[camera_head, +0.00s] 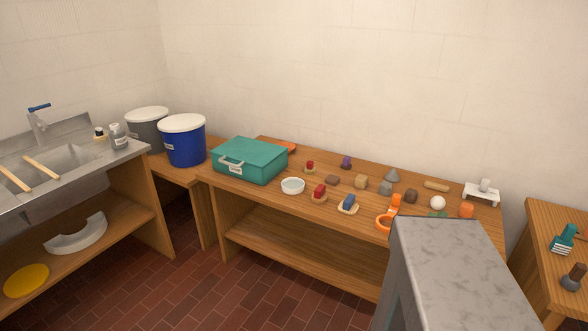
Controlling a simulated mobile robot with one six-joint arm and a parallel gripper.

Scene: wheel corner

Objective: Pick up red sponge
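Two small red items lie on the long wooden table (270,203). The nearer red block (319,190) sits on a small wooden base, just right of a white bowl (292,186). The farther red item (310,165) is smaller and sits behind it, also on a brownish base. Either could be the red sponge; they are too small to tell. A blue block (349,202) of similar shape lies to the right of the nearer one. My gripper is not in view.
A teal case (250,160) stands at the table's left end. Brown and grey lumps (361,182), an orange loop-shaped item (384,222) and a white ball (438,203) lie to the right. A grey-topped block (450,260) hides part of the table front. Buckets (184,145) stand left.

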